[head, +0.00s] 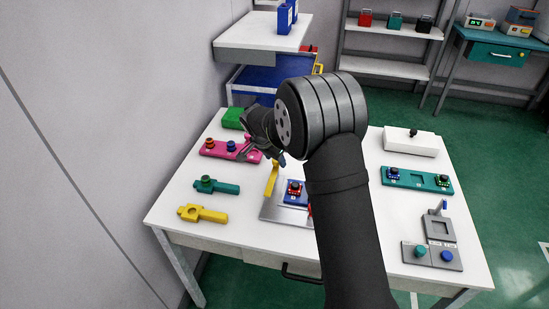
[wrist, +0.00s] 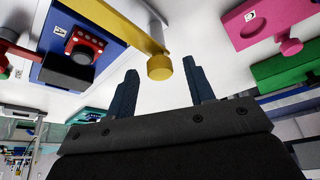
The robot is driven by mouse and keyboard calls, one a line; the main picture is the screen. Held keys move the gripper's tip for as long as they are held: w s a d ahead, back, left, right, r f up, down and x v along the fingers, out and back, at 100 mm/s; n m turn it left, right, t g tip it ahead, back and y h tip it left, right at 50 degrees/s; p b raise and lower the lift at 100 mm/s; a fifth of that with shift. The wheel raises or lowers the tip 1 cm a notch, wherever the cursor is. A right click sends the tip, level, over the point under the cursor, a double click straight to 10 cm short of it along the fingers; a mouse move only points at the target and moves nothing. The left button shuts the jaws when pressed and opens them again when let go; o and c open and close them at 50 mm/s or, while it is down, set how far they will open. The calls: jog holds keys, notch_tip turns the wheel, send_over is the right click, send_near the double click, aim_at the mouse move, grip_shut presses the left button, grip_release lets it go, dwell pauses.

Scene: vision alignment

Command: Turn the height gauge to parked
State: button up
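The height gauge appears to be the yellow arm (head: 272,178) beside the blue block on a grey plate; no label names it. In the wrist view the yellow arm (wrist: 122,24) ends in a round yellow knob (wrist: 159,67). My gripper (wrist: 160,76) is open, with one dark finger to either side of the knob in the picture. I cannot tell whether the knob is truly between the fingertips or just beyond them. In the head view my gripper (head: 280,157) is above the table, behind the gauge, partly hidden by my wrist. Any parked mark is not visible.
A blue block (head: 296,192) with a red and black part sits on the grey plate (head: 283,214). A pink fixture (head: 222,151), green block (head: 232,118), teal piece (head: 218,187) and yellow piece (head: 203,214) lie left. The white table (head: 180,240) is bare along its front left.

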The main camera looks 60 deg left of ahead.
jog(key=v, duration=1.7)
jog(key=shift+r, duration=0.15)
jog(key=shift+s+d, duration=0.1)
jog(key=x, duration=1.7)
